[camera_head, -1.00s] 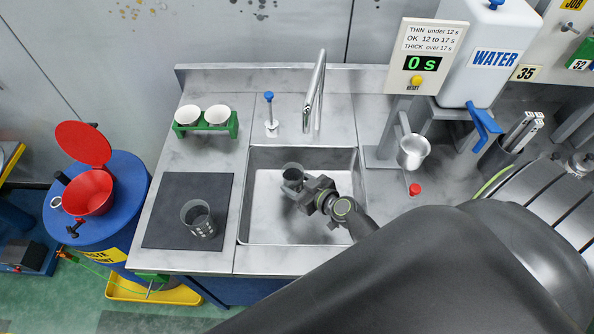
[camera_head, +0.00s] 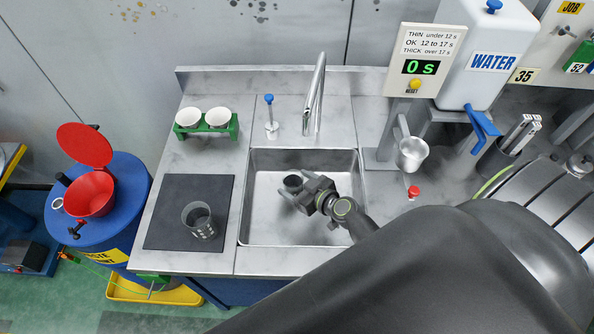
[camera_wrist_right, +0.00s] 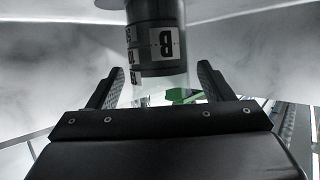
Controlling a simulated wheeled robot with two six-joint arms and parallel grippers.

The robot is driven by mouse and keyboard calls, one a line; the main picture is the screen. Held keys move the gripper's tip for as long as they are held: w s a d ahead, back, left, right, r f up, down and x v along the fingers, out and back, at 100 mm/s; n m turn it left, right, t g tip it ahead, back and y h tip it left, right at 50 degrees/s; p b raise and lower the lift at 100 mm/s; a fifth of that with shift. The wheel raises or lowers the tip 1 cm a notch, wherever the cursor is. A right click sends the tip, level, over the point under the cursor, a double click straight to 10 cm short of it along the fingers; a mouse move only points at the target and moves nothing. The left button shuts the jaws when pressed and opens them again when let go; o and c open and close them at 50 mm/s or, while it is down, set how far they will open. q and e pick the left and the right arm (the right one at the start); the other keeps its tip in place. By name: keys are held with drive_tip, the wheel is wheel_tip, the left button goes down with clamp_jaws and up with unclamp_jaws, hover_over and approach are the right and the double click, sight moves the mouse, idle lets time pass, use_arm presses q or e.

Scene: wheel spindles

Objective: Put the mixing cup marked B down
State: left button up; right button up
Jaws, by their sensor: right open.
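The mixing cup marked B (camera_head: 292,182) is a small dark cup in the steel sink (camera_head: 270,226), partly hidden by my right gripper (camera_head: 294,184). In the right wrist view the cup (camera_wrist_right: 155,42) shows a white B label on a dark band and a clear part. My right gripper (camera_wrist_right: 158,84) is open, with one finger on each side of the cup's line and visible gaps. How the cup's base meets the sink floor is hidden. My left gripper is not in view.
Another clear grey cup (camera_head: 198,219) stands on the dark mat (camera_head: 165,237) left of the sink. A green rack (camera_head: 233,127) with two white cups stands behind it. The tap (camera_head: 315,90) rises behind the sink. A metal cup (camera_head: 411,153) and timer (camera_head: 421,67) are at right.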

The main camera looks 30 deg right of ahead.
drive_tip(key=b+v, duration=0.1)
drive_tip(key=v, duration=0.5)
drive_tip(key=shift+s, duration=0.2)
drive_tip(key=shift+s+d+r+b, duration=0.15)
drive_tip(key=shift+s+r+b, duration=0.2)
drive_tip(key=shift+s, duration=0.15)
